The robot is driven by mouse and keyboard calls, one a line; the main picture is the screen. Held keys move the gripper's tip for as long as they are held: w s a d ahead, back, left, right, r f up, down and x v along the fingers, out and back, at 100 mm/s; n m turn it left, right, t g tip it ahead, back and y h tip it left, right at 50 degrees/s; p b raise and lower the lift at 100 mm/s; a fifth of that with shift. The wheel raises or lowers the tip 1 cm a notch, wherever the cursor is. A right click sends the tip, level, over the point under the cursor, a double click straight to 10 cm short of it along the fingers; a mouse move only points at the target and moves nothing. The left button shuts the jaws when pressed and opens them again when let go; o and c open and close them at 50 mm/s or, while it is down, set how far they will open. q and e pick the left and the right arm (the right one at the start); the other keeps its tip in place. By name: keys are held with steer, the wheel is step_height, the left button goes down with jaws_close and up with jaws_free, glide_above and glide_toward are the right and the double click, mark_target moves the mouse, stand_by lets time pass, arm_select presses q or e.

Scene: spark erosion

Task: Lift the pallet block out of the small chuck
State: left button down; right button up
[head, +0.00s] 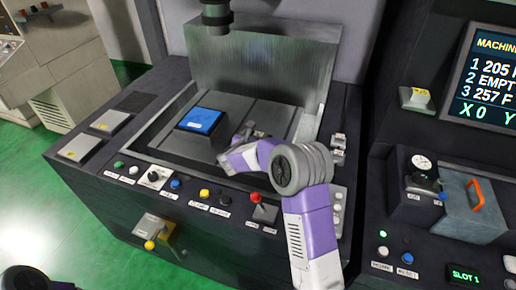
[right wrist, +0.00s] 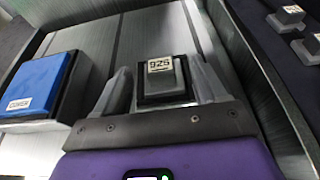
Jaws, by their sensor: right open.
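The pallet block (right wrist: 160,78) is a small dark grey block with a pale number label on top. It sits in a black square holder, the small chuck (right wrist: 166,99). My right gripper (head: 250,134) is open over the machine bed, with one finger on each side of the block in the right wrist view. I cannot tell whether the fingers touch it. In the head view the block and chuck are mostly hidden by my gripper and wrist.
A blue cover plate (head: 203,119) on a dark base stands left of my right gripper; its label reads COVER (right wrist: 17,103). The grey machine bed (head: 262,105) has a tall metal wall behind it. A front panel with buttons and a red-knobbed lever (head: 256,198) lies below my arm.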

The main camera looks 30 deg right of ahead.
mark_target(259, 134)
steer(key=x, duration=0.2)
steer(key=f+x, duration=0.1)
steer(key=x, duration=0.5)
steer(key=shift+a+f, duration=0.2)
steer(key=shift+a, duration=0.05)
steer(key=shift+r, duration=0.1)
steer(key=c, duration=1.1)
